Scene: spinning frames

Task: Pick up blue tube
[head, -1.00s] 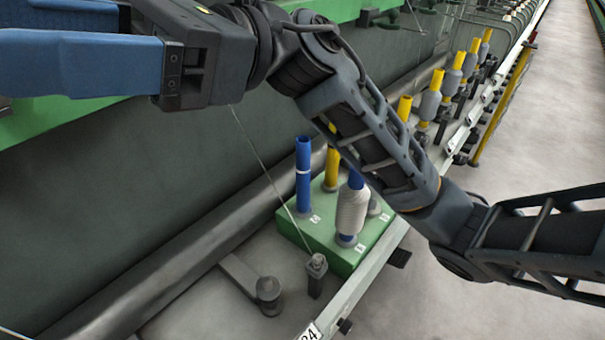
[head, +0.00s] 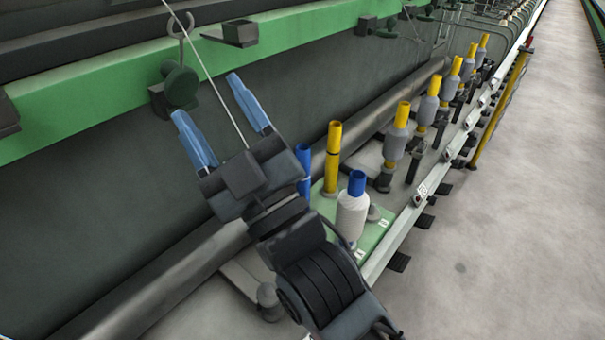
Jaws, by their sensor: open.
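A bare blue tube (head: 303,170) stands upright on the green block (head: 378,236), partly hidden behind my gripper and wrist. A second blue tube (head: 357,183), wound with white yarn (head: 351,216), stands on the same block to its right. My gripper (head: 222,113) is open, with its two blue fingers pointing up and left, away from both tubes. A thin thread passes between the fingers in the picture; I cannot tell whether it touches them.
A yellow tube (head: 333,155) stands on the green block behind the blue ones. Several yellow tubes with grey yarn (head: 397,137) line the machine rail. A dark roller (head: 190,258) runs along the machine. The floor (head: 500,220) at right is clear.

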